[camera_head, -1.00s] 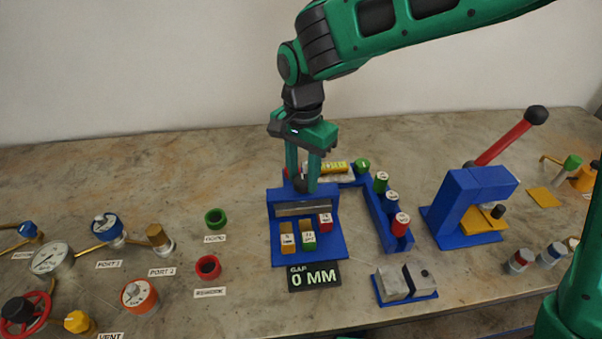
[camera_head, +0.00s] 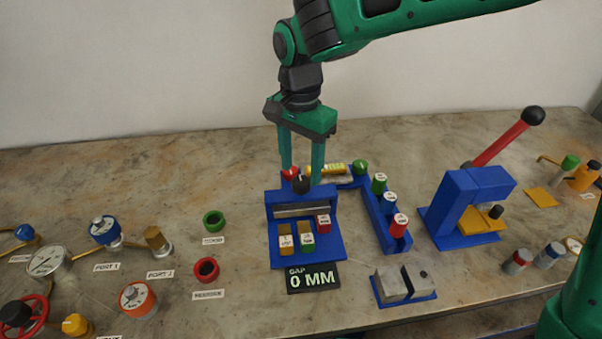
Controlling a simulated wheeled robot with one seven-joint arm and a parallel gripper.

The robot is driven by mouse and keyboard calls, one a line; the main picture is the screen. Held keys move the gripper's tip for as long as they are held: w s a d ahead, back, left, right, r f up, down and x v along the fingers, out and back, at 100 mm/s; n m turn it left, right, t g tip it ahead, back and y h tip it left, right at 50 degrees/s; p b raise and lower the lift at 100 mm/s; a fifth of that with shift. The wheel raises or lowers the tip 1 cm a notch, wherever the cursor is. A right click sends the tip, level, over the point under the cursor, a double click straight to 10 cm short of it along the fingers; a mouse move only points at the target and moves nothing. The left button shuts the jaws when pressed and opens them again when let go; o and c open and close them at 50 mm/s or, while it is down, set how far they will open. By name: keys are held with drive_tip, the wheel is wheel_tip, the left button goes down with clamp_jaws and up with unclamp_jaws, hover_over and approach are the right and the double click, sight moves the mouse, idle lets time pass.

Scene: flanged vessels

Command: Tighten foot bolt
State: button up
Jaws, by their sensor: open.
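My gripper (camera_head: 301,176) is open, pointing down, with its two green fingers spread above the back of a blue fixture (camera_head: 335,255). A black sign (camera_head: 313,277) reads "GAP 0 MM". I cannot tell which part is the foot bolt.
A blue rack (camera_head: 397,247) with several coloured cylinders stands right of the fixture. Further right is a blue press (camera_head: 452,200) with a red lever (camera_head: 500,143). Grey blocks (camera_head: 391,284) sit at front right.

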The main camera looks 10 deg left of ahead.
sight(301, 180)
wheel_tip(301, 180, up, 7)
drive_tip(key=shift+r, duration=0.15)
idle(0.4)
drive_tip(key=shift+h, duration=0.6)
drive_tip(key=d, duration=1)
drive_tip(key=s+d, duration=0.1)
drive_tip(key=d, duration=2.1)
drive_tip(key=shift+s+f, duration=0.4)
drive_tip(key=s+d+f, duration=0.3)
drive_tip(key=s+d, duration=0.4)
drive_tip(key=s, duration=0.2)
drive_tip(key=s+d+f+y, duration=0.1)
drive_tip(key=s+d+f, duration=0.2)
drive_tip(key=s+d, duration=0.5)
drive_tip(key=shift+s, duration=0.8)
